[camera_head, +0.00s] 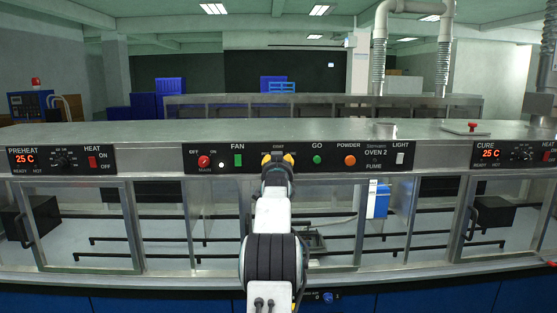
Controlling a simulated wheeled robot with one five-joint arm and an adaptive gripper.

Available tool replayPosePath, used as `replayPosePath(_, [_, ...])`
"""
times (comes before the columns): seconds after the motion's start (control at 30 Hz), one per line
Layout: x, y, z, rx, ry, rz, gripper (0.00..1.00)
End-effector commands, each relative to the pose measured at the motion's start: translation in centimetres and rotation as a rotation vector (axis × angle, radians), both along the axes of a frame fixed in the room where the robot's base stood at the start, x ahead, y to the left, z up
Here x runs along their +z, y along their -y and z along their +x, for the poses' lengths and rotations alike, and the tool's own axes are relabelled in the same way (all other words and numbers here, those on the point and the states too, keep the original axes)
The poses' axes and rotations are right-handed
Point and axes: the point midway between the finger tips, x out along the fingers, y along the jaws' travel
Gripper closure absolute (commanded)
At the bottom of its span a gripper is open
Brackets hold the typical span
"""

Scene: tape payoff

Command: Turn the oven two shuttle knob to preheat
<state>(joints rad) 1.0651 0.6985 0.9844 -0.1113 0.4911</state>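The control panel marked OVEN 2 (218,160) runs across the middle of the steel oven front. My gripper (277,159) is in front of this panel, between the green FAN button and the green GO button. Its two yellow-tipped fingers are apart from each other. The shuttle knob itself is not visible; my gripper covers that part of the panel. Small label text shows just above and beside the fingers, too small to read surely. I cannot tell whether the fingers touch or hold a knob.
On the same panel are a red MAIN knob (204,161), the FAN button (238,160), the GO button (317,160), an orange POWDER button (350,160) and a LIGHT switch (400,158). PREHEAT (62,159) and CURE (502,153) panels, both reading 25 C, flank it. Glass doors lie below.

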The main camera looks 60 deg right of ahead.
Motion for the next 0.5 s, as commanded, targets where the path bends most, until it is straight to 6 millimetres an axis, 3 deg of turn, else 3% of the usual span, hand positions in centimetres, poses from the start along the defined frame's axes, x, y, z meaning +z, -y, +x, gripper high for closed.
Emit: replayPosePath(0.5, [-0.03, 0.36, 0.21, 0.000, 0.000, 0.000, 0.60])
